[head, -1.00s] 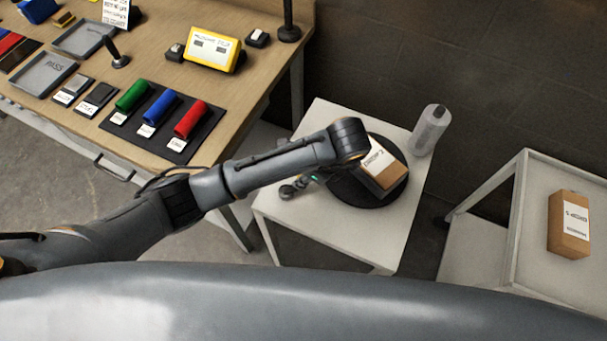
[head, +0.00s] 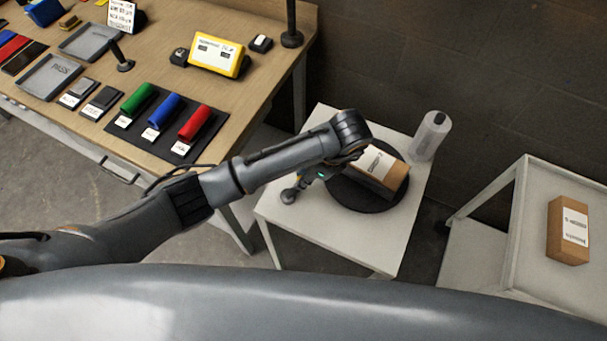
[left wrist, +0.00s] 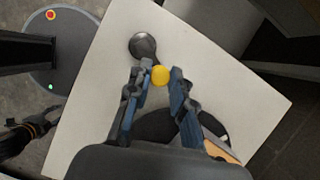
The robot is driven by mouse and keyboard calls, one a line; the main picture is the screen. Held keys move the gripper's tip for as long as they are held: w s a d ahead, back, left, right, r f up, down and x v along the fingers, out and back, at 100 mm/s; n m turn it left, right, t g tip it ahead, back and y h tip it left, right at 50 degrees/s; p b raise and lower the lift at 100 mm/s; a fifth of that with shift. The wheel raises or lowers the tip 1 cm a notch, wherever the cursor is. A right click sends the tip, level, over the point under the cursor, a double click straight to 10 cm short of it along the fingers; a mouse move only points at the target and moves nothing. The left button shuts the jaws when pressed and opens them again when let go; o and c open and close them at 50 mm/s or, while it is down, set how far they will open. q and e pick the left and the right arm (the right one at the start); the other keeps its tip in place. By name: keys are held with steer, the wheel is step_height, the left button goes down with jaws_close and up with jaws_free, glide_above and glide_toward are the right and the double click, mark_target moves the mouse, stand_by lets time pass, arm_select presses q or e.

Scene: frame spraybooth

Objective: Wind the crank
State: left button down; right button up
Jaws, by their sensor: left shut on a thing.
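The crank shows in the left wrist view as a dark round hub (left wrist: 144,46) with a yellow knob (left wrist: 160,76). In the head view its dark hub (head: 289,196) is at the left side of the white table. My left gripper (head: 306,183) is shut on the yellow knob, with a finger on each side of it in the left wrist view. A black turntable (head: 362,203) sits beside the crank and carries a cardboard box (head: 378,168) with a white label. My left forearm and wrist hide part of the turntable. My right gripper is not in view.
The white table (head: 345,238) also holds a pale bottle (head: 432,136) at its back right corner. A wooden bench (head: 225,100) with coloured rolls stands at left. A white cart (head: 545,180) with a labelled box (head: 568,232) stands at right.

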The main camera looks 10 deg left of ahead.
arm_select(q)
steer(key=c, duration=1.2)
jaws_free()
steer(key=shift+r, duration=0.1)
steer(key=shift+v, duration=0.95)
steer(key=v, duration=1)
steer(key=shift+d, duration=0.1)
steer(key=shift+o, duration=0.2)
